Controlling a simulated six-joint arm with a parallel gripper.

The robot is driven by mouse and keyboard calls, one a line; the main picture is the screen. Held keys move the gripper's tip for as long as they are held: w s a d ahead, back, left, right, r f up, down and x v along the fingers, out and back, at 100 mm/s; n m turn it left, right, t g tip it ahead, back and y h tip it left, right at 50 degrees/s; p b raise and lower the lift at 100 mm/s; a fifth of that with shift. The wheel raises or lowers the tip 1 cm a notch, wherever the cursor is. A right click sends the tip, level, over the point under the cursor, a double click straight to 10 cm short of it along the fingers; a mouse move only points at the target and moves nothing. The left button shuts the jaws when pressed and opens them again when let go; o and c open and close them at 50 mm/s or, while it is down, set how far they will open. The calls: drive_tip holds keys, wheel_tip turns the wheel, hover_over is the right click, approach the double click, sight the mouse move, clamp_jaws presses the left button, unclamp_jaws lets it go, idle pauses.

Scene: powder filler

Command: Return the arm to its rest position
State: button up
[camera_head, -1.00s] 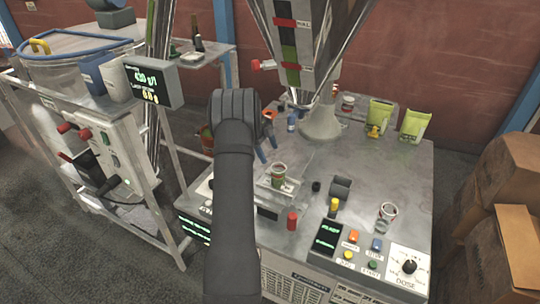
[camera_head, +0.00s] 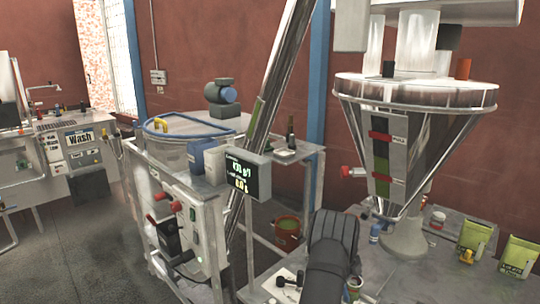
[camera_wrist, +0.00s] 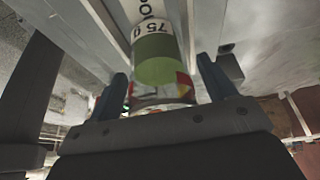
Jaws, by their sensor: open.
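My gripper (camera_wrist: 162,68) shows in the wrist view with its two blue fingers wide apart. A cup with a red, white and green label (camera_wrist: 160,96) shows between the fingers, with gaps on both sides. A white cylinder marked "75" with a green end (camera_wrist: 155,58) is just above it in the picture. I cannot tell how far these lie from the fingers. In the head view my dark arm rises at the bottom centre, over the near left side of the filler table (camera_head: 450,282). My fingers do not show there.
The filler's steel hopper (camera_head: 415,115) stands right of my arm. Green pouches (camera_head: 474,240) are on the table at right. A display (camera_head: 248,174) and the blue-rimmed vat (camera_head: 190,128) stand at left. An orange bucket (camera_head: 287,232) is behind.

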sight(354, 280)
drive_tip(key=shift+r, duration=1.8)
drive_tip(key=shift+f, duration=0.1)
